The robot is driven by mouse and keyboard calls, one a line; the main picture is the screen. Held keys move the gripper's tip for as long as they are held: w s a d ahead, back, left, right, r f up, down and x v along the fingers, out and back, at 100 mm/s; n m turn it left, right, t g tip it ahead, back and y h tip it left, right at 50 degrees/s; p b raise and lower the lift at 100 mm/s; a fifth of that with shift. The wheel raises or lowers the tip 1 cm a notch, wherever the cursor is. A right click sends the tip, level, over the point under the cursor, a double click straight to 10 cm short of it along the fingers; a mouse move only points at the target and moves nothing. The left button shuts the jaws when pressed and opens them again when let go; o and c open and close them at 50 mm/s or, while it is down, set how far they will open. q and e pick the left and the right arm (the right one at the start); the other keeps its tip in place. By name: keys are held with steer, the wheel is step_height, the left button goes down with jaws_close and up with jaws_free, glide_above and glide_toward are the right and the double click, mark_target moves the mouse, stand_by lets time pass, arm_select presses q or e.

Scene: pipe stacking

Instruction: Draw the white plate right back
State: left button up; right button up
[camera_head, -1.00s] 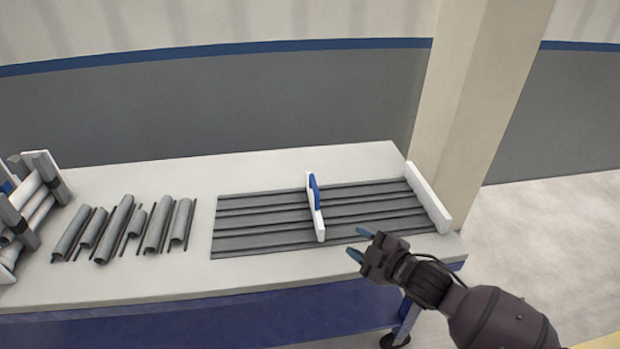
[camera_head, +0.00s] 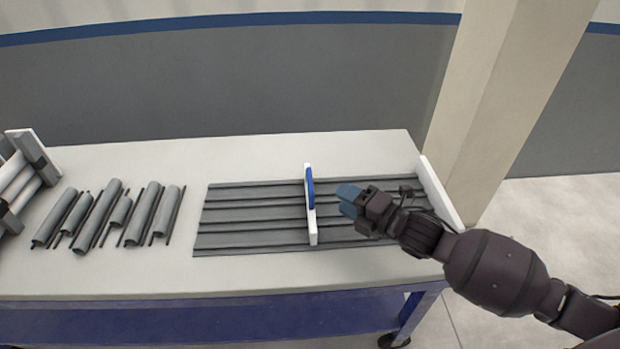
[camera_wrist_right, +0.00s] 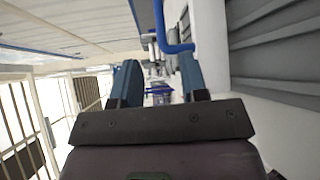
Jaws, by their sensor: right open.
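The white plate (camera_head: 311,232) stands upright across the grey grooved rack on the table, with a blue handle (camera_head: 310,188) on its side. In the right wrist view a white panel (camera_wrist_right: 210,50) and the blue handle (camera_wrist_right: 160,22) show beyond the fingers. My right gripper (camera_head: 347,199) is just right of the plate, above the rack, with its blue fingers pointing toward the handle. It is open and empty, and its fingers (camera_wrist_right: 158,78) are apart in the wrist view. Whether a finger touches the handle cannot be told. My left gripper is out of view.
The grey grooved rack (camera_head: 250,223) lies on the pale table (camera_head: 150,285), closed at its right end by a white end board (camera_head: 440,195). Several grey half-pipes (camera_head: 97,220) lie left of it. A stand with pipes (camera_head: 25,175) is at the far left. A pillar (camera_head: 500,90) rises behind.

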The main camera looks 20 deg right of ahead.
mark_target(310, 180)
steer(key=b+x, duration=0.2)
steer(key=x, duration=0.8)
steer(key=shift+w+f, duration=0.2)
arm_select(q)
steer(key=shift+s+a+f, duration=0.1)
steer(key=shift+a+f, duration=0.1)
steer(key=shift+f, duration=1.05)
arm_select(e)
steer(key=shift+w+a, duration=0.15)
jaws_close()
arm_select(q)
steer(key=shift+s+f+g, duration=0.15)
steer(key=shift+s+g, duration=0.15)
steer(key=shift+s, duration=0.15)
